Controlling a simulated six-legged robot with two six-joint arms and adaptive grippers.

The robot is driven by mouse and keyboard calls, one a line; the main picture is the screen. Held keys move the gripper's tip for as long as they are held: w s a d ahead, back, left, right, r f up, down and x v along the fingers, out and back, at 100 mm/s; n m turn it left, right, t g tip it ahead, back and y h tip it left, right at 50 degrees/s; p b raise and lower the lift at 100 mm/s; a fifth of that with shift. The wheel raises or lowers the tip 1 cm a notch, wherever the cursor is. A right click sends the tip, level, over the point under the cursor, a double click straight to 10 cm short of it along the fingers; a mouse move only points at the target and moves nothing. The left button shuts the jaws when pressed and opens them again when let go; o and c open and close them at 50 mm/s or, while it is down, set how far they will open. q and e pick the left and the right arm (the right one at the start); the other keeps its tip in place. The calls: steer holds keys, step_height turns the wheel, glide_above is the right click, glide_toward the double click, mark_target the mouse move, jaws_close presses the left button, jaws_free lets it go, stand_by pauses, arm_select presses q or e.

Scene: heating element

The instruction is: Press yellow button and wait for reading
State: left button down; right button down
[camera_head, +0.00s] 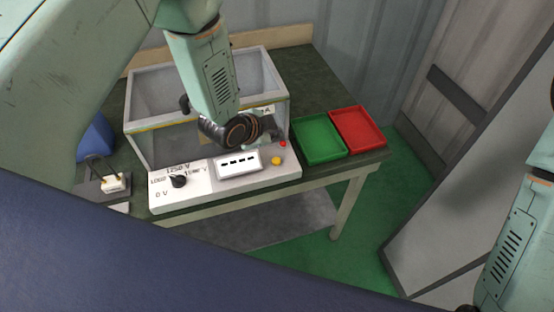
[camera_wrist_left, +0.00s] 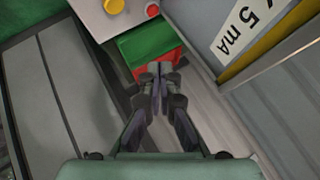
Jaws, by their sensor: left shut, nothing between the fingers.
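The yellow button (camera_head: 276,160) is on the front right of a white control panel (camera_head: 220,193). It also shows at the top edge of the left wrist view (camera_wrist_left: 113,6). A red button (camera_head: 283,144) sits just behind it. The panel's display (camera_head: 238,163) shows only dashes. My left gripper (camera_head: 274,134) is above the back right of the panel, partly hidden by its own wrist, and apart from the yellow button. Its fingers (camera_wrist_left: 160,75) are shut and empty in the left wrist view. My right arm shows at the right edge, but its gripper is out of view.
A grey open-topped tank (camera_head: 165,88) stands behind the panel. A green tray (camera_head: 318,139) and a red tray (camera_head: 357,129) lie to the right on the dark table. A black dial (camera_head: 179,181) is on the panel's left part. A blue object (camera_head: 97,138) stands at left.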

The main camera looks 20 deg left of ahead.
arm_select(q)
steer(key=f, duration=0.1)
steer(key=b, duration=0.5)
glide_above(275, 162)
step_height(275, 162, down, 6)
steer(key=shift+f, duration=0.15)
steer(key=shift+f+b, duration=0.35)
steer(key=shift+b, duration=0.1)
steer(key=shift+a+f, duration=0.2)
steer(key=shift+f, duration=0.1)
steer(key=shift+d+r, duration=0.15)
steer(key=shift+f, duration=0.25)
